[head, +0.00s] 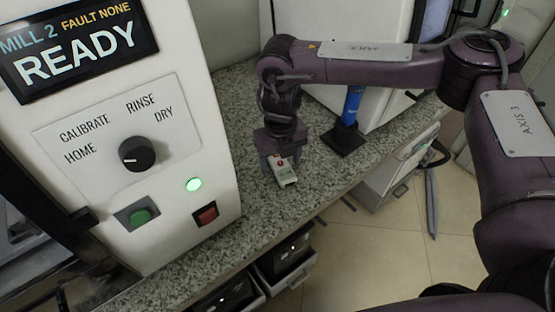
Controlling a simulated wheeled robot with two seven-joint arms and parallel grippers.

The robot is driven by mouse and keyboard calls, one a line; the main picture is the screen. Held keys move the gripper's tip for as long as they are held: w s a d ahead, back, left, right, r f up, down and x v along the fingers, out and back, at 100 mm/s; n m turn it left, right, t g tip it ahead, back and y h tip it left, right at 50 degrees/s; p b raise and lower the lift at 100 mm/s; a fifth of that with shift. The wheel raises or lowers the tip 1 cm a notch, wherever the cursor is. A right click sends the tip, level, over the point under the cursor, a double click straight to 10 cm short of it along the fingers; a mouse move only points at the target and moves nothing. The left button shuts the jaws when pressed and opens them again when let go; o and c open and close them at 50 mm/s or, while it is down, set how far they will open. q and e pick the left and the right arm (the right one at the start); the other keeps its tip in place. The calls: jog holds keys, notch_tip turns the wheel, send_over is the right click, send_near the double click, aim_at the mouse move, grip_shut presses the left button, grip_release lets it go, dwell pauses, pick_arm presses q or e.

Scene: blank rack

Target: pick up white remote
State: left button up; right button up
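The white remote (286,175) lies on the speckled grey counter, just right of the machine with the control panel. It is small and pale, with a red button near its far end. My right gripper (280,158) points down at the remote's far end, its fingers at or around that end. The far end is partly hidden by the gripper. The view is too small to tell whether the fingers are closed on the remote or only beside it. My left gripper is not in view.
The white machine (120,225) with a READY screen, a knob and buttons stands close on the left. A blue post on a black base (343,139) stands right of my gripper. The counter's front edge (322,203) is near; open drawers (285,270) lie below.

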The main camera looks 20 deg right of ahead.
jog(key=c, duration=0.9)
jog(key=shift+c, duration=0.6)
jog(key=shift+r, duration=0.15)
